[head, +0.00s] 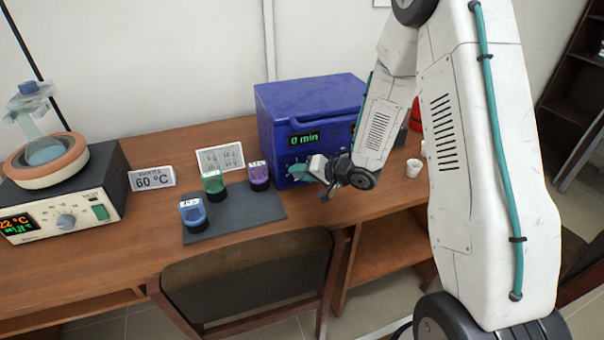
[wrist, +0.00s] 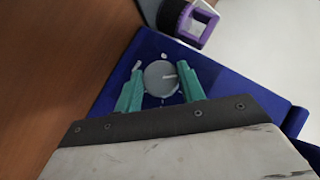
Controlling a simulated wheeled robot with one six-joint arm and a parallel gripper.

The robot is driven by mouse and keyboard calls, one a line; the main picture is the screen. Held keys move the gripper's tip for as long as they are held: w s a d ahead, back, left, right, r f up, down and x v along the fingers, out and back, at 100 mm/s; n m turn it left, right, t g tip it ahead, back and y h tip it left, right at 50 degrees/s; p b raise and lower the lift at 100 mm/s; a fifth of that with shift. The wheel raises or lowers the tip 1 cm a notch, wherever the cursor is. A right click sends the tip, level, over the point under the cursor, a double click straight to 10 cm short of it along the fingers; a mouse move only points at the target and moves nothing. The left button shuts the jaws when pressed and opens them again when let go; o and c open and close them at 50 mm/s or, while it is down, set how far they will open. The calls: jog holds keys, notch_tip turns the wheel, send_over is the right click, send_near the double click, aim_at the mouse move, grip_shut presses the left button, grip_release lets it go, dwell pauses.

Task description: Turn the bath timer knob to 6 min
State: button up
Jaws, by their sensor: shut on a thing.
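The blue box (head: 310,105) stands at the back of the desk, with a green display (head: 305,138) that reads 0 min. Its round grey knob (wrist: 160,78) shows in the wrist view on the blue front panel, with a light pointer line and white tick marks around it. My gripper (wrist: 160,72) has its two teal fingers on either side of the knob and is shut on it. In the head view my gripper (head: 306,170) is at the lower front of the box and hides most of the knob. A second green display is partly hidden by my arm.
A dark mat (head: 240,213) holds blue (head: 193,213), green (head: 213,184) and purple-topped (head: 259,176) containers. A heater (head: 95,190) with a flask stands left, near a 60 °C sign (head: 152,178). A white cup (head: 413,168) stands right; a chair (head: 245,285) is in front.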

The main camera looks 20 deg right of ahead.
jog(key=m+y, duration=0.2)
jog(key=shift+d+f+t+y, duration=0.1)
jog(key=shift+f+t+y, duration=0.2)
jog(key=shift+t, duration=0.1)
jog(key=shift+m+t+y, duration=0.7)
jog(key=shift+m+y, duration=0.4)
jog(key=o, duration=1)
